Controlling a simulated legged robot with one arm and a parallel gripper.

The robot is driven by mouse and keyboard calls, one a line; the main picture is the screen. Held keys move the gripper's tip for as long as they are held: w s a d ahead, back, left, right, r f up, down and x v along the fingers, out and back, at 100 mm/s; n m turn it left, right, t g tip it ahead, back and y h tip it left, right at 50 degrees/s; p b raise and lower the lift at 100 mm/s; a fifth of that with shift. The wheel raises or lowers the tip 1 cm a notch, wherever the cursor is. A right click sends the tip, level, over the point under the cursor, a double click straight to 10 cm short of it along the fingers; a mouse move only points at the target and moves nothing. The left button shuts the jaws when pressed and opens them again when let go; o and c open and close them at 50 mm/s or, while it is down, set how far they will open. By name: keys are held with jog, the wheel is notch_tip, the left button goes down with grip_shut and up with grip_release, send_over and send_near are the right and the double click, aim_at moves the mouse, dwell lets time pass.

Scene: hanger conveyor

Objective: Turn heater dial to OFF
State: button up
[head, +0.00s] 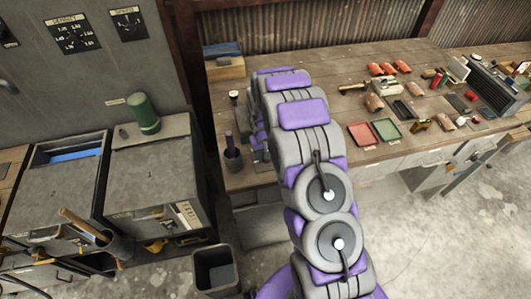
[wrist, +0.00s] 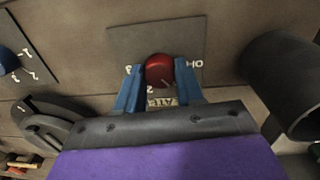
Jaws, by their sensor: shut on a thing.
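A red dial (wrist: 159,66) sits on a dark plate (wrist: 130,40) in the upper middle of the wrist view. The blue fingers of my gripper (wrist: 160,80) stand on either side of the dial and are shut on it. Pale lettering shows around the dial, partly covered by the fingers, so I cannot read the dial's setting. In the head view my purple and grey arm reaches toward the wooden bench, and its own links hide my gripper and the dial.
A blue dial (wrist: 8,60) is at the left of the wrist view, and a dark cylinder (wrist: 280,85) is close on the right. In the head view, the wooden bench (head: 335,115) holds trays and small parts, and a bin (head: 215,270) stands on the floor.

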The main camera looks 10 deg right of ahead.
jog(key=n+p, duration=0.1)
jog(key=n, duration=0.4)
jog(key=shift+w+r+n, duration=0.1)
jog(key=shift+n, duration=0.2)
jog(key=n, duration=0.4)
jog(key=shift+n+t+p, duration=0.3)
jog(key=shift+n+p, duration=0.1)
jog(key=shift+d, duration=0.1)
jog(key=o, duration=1)
jog(key=shift+o, duration=0.2)
notch_tip(320, 180, up, 17)
jog(key=shift+s+a, duration=0.3)
jog(key=shift+s, duration=0.1)
